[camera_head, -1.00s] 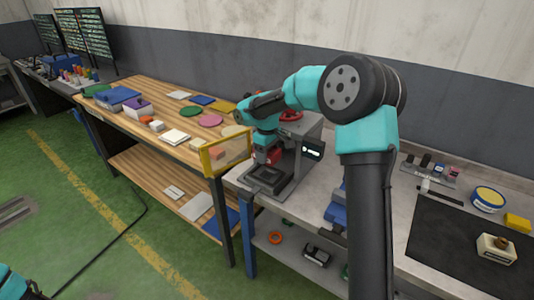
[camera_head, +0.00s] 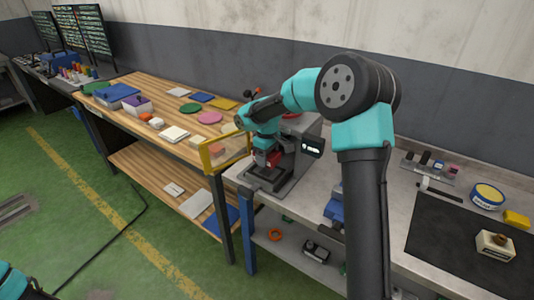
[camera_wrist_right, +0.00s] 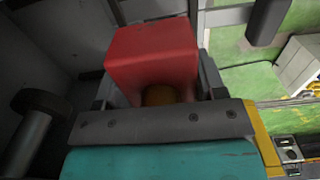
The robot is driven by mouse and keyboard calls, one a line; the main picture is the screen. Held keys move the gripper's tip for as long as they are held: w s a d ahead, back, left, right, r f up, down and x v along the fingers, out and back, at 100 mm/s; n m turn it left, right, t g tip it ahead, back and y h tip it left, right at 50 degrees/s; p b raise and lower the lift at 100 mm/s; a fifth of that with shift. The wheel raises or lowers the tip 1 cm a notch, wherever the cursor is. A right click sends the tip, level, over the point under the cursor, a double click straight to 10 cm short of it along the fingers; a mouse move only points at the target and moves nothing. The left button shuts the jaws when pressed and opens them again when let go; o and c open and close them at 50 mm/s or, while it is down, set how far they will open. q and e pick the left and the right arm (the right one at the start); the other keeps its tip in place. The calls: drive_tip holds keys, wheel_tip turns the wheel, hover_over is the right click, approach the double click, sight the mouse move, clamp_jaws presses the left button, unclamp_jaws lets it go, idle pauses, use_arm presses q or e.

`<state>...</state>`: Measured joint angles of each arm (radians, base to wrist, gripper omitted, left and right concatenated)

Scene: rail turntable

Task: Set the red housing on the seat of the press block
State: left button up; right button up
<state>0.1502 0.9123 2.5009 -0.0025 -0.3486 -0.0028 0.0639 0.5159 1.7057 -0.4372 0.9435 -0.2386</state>
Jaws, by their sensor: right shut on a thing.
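The red housing (camera_head: 273,158) is a small red block at the press block, low over the dark seat (camera_head: 266,182). My right gripper (camera_head: 266,160) comes down from above and is shut on it. In the right wrist view, the red housing (camera_wrist_right: 150,50) sticks out between the two dark fingers, with a brownish round part under its near edge. The press block (camera_head: 300,165) is grey with a small lit display on its side. Whether the housing touches the seat cannot be told, because the gripper covers the contact. My left gripper is not in view.
A yellow-framed clear guard (camera_head: 222,150) stands close left of the press block. A wooden table (camera_head: 150,95) with several coloured plates and boxes lies beyond it. On the right, a dark mat (camera_head: 440,235) carries a cream block (camera_head: 495,246). The press walls stand close around the gripper.

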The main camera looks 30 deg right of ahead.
drive_tip(key=shift+f, duration=1.8)
drive_tip(key=shift+f, duration=0.5)
drive_tip(key=o, duration=1.4)
drive_tip(key=r, duration=0.5)
drive_tip(key=a+r, duration=0.1)
drive_tip(key=r, duration=0.1)
drive_tip(key=shift+w+r, duration=0.1)
drive_tip(key=shift+r, duration=0.2)
drive_tip(key=s+a+r+m, duration=0.1)
drive_tip(key=a+r, duration=0.1)
drive_tip(key=a, duration=0.6)
drive_tip(key=s+a+r+m, duration=0.1)
drive_tip(key=a+r, duration=0.1)
drive_tip(key=a, duration=0.7)
drive_tip(key=s+a+r+m, duration=0.1)
drive_tip(key=a+r+m, duration=0.1)
drive_tip(key=a, duration=0.6)
drive_tip(key=shift+s+a+r, duration=0.1)
drive_tip(key=shift+a+r, duration=0.3)
drive_tip(key=shift+r, duration=0.05)
